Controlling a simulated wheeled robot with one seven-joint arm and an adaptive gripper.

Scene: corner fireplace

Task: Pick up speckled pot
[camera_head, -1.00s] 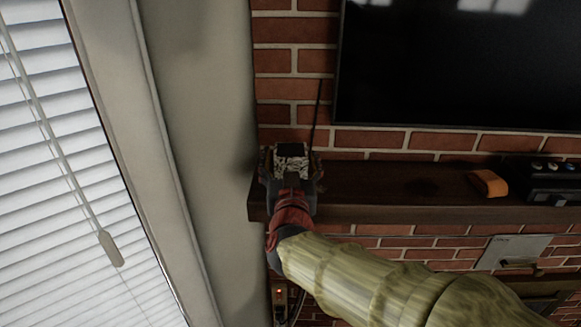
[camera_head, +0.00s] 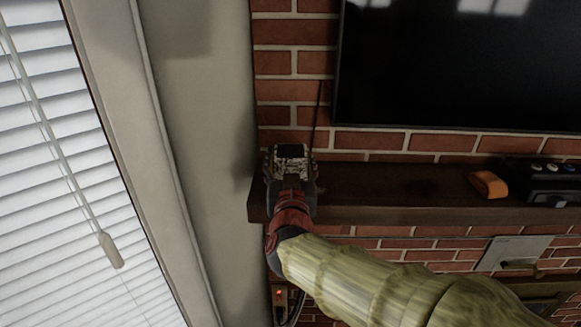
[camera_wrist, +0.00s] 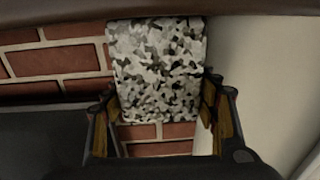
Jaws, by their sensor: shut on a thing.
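The speckled pot (camera_wrist: 157,65) has a black, grey and white mottled surface and fills the upper middle of the wrist view. In the head view the pot (camera_head: 292,169) is at the left end of the dark wooden mantel, with a dark top face or opening showing. My gripper (camera_wrist: 164,105) has one finger on each side of the pot and is shut on it. In the head view my gripper (camera_head: 291,178) hides much of the pot. I cannot tell whether the pot's base touches the mantel.
The mantel (camera_head: 390,187) runs right along the brick wall. An orange object (camera_head: 488,184) and a dark box with knobs (camera_head: 548,180) sit on its right part. A television (camera_head: 460,65) hangs above. A thin dark rod stands behind the pot. A pale wall (camera_head: 205,100) is close on the left.

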